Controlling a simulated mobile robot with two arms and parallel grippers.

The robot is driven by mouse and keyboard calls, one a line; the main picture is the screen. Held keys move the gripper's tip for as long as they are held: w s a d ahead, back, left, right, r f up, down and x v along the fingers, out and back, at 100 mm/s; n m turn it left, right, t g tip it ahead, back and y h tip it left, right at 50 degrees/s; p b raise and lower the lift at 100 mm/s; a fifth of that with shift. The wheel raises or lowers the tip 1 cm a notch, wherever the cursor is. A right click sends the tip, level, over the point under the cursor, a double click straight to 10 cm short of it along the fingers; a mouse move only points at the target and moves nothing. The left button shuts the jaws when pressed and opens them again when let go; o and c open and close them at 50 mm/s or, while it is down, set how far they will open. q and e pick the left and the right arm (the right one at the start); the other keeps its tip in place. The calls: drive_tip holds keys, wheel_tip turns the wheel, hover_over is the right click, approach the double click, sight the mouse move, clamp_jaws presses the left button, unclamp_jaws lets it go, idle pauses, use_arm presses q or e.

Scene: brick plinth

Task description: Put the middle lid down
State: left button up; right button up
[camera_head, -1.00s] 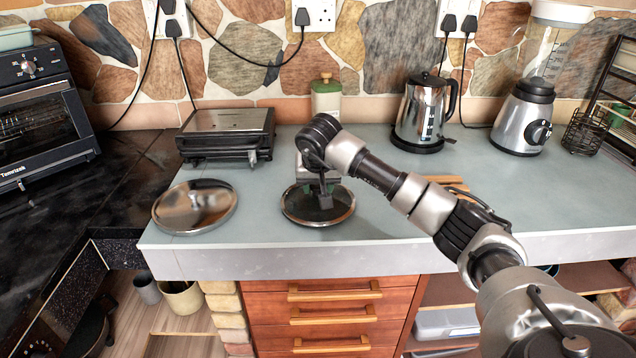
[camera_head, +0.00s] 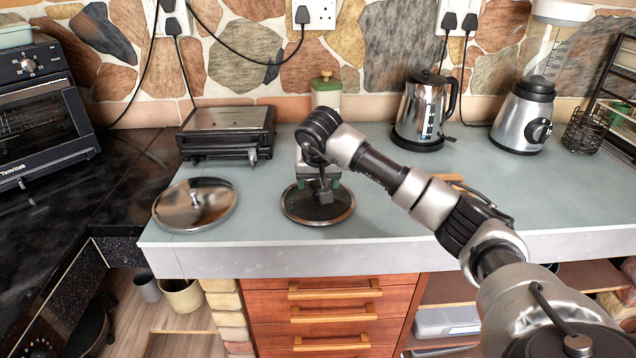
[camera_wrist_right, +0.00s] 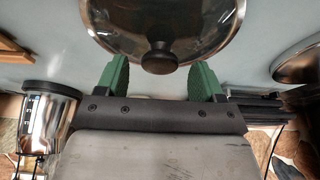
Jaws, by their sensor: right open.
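The middle lid (camera_head: 300,212) is a round glass lid with a metal rim, lying flat on the grey-blue counter below my right gripper. In the right wrist view the same lid (camera_wrist_right: 200,20) shows its black knob (camera_wrist_right: 160,58) between the green fingertips. My right gripper (camera_head: 318,184) is open, with a gap on each side of the knob (camera_wrist_right: 160,75). The arm partly hides the lid in the head view. My left gripper is not in view.
A shiny metal lid (camera_head: 180,212) lies to the left, near the counter (camera_head: 270,250) edge. A sandwich press (camera_head: 225,130), a green jar (camera_head: 326,92), a kettle (camera_head: 421,110) and a blender (camera_head: 522,120) stand behind.

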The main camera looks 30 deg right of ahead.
drive_tip(key=v, duration=1)
drive_tip(key=shift+r, duration=0.3)
